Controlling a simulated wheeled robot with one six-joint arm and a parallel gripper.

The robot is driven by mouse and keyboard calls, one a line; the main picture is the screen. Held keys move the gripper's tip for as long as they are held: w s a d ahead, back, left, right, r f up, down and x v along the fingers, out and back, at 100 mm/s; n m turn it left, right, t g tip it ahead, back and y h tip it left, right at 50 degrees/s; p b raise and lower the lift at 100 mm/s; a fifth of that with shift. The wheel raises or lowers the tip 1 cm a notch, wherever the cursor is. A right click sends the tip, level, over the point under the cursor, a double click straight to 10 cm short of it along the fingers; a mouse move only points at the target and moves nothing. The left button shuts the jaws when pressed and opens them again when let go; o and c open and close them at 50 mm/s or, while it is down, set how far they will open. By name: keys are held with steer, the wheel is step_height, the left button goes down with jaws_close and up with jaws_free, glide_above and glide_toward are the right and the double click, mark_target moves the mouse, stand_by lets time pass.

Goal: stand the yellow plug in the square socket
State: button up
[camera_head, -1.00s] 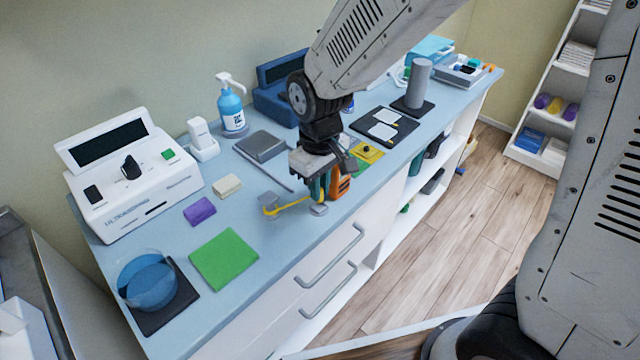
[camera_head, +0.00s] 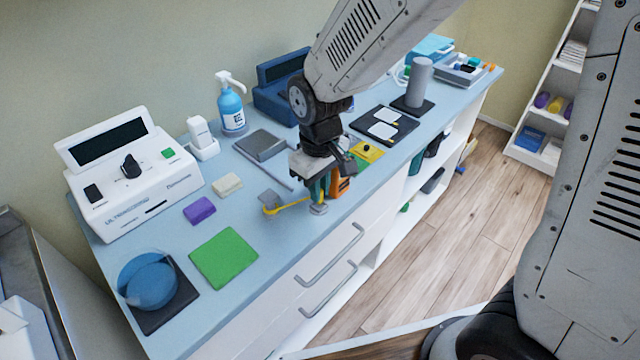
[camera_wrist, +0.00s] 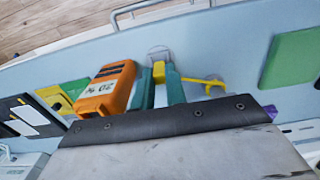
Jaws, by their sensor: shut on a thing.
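My gripper (camera_head: 318,192) is low over the front edge of the blue counter. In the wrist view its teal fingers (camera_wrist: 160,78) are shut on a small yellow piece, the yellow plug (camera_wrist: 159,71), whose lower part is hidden. A clear or grey round piece (camera_wrist: 159,53) shows just beyond the fingertips; I cannot tell whether the plug touches it. I cannot clearly make out the square socket. A yellow square plate with a black spot (camera_head: 372,155) lies behind the gripper.
An orange device (camera_wrist: 106,92) stands close beside the fingers. A green mat (camera_head: 224,258), a purple block (camera_head: 199,210) and a cream block (camera_head: 227,184) lie to the left. A white machine (camera_head: 150,198) and a pump bottle (camera_head: 232,108) stand at the back.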

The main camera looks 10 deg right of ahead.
steer(key=shift+f, duration=0.75)
stand_by(0.3)
steer(key=o, duration=1.3)
steer(key=shift+r, duration=3.5)
